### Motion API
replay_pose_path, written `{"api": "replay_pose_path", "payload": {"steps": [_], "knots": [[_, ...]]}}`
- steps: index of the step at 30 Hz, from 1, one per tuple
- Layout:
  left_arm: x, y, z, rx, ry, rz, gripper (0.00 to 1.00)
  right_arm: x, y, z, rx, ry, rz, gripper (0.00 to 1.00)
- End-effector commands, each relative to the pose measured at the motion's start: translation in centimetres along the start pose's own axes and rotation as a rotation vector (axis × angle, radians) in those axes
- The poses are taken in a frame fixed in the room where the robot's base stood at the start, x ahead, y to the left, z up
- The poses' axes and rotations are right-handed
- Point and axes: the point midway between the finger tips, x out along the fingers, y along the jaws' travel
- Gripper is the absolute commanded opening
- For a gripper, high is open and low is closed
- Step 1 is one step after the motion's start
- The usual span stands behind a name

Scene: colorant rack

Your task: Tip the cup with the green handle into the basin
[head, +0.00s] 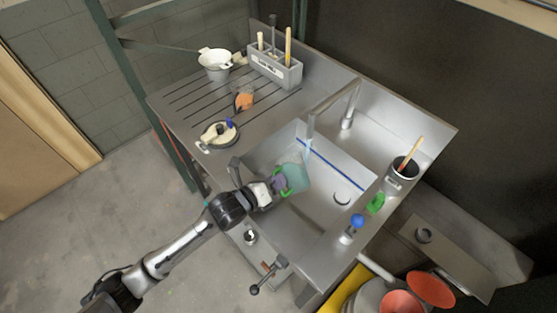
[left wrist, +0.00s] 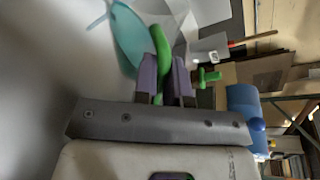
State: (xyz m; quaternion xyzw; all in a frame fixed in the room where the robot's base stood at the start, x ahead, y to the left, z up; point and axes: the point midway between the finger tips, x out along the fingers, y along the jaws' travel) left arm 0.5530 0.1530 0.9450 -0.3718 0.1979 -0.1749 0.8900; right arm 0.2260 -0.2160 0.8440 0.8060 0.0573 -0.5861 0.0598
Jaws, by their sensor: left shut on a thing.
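The cup with the green handle (head: 294,178) is a pale teal cup held over the basin (head: 320,195), at its left side. My left gripper (head: 279,183) is shut on its green handle. In the left wrist view the green handle (left wrist: 161,52) sits between the two purple-grey fingers of my left gripper (left wrist: 164,75). The teal cup body (left wrist: 130,38) shows beyond them and looks tilted. Its contents cannot be made out. My right gripper does not show in either view.
A ribbed drainboard (head: 190,95) at the back left bears a white pot (head: 215,66), a shallow dish (head: 218,136) and a grey caddy (head: 275,70). A dark canister (head: 402,172), a green item (head: 376,203) and a blue-knobbed item (head: 356,223) stand on the right ledge. The faucet (head: 330,108) reaches over the basin.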

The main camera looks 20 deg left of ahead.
Motion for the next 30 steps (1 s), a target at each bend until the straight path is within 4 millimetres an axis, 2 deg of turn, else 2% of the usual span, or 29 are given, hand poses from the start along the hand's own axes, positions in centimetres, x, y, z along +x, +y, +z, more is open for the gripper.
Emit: {"api": "replay_pose_path", "payload": {"steps": [30], "knots": [[-0.1,-0.5,1.3,-0.132,0.036,-0.014,0.0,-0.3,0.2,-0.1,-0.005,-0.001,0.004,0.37]]}}
